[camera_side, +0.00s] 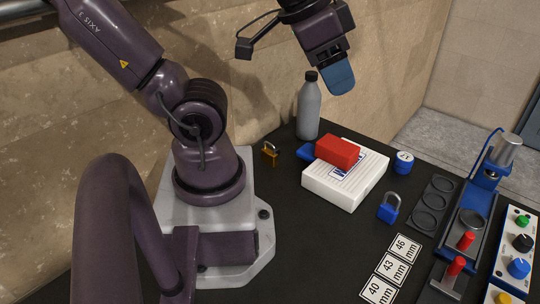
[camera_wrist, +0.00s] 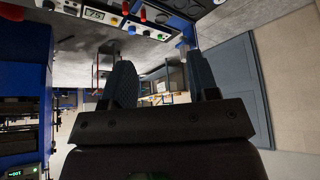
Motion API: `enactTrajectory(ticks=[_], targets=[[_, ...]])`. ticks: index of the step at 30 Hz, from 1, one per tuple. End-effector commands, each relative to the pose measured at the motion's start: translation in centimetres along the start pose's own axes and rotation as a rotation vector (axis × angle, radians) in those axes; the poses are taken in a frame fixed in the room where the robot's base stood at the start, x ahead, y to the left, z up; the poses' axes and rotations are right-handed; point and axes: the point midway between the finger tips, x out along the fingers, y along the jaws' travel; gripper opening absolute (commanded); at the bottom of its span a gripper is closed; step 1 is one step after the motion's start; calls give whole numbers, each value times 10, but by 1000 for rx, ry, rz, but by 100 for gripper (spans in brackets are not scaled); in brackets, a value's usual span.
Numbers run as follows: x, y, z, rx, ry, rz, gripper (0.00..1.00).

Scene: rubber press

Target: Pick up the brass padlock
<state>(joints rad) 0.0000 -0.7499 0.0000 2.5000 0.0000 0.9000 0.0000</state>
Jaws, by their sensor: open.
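The brass padlock (camera_side: 270,155) stands on the black table in the side view, between the base of my arm and the grey bottle. Its shackle points up. My gripper (camera_side: 338,82) is high above the table, up and to the right of the padlock and well apart from it. In the wrist view my gripper (camera_wrist: 163,78) shows two blue-grey fingers spread apart with nothing between them. The brass padlock does not show in the wrist view.
A grey bottle (camera_side: 309,110) stands right of the brass padlock. A white box (camera_side: 340,188) carries a red block (camera_side: 338,151). A blue padlock (camera_side: 388,208), a blue round tin (camera_side: 403,162), number cards (camera_side: 392,266) and a press (camera_side: 470,222) are further right.

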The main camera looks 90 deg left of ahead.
Motion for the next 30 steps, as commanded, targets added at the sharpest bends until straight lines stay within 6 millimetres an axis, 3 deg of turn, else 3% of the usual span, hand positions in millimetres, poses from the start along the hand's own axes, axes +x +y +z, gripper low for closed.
enactTrajectory(ticks=[7, 11, 20, 30], targets=[[0, 0, 0, 0, -2, 0, 55], [13, 0, 3, 1, -63, 1, 55], [90, -17, 31, 80, -488, -75, 55], [164, -64, 94, 335, -1018, -239, 55]])
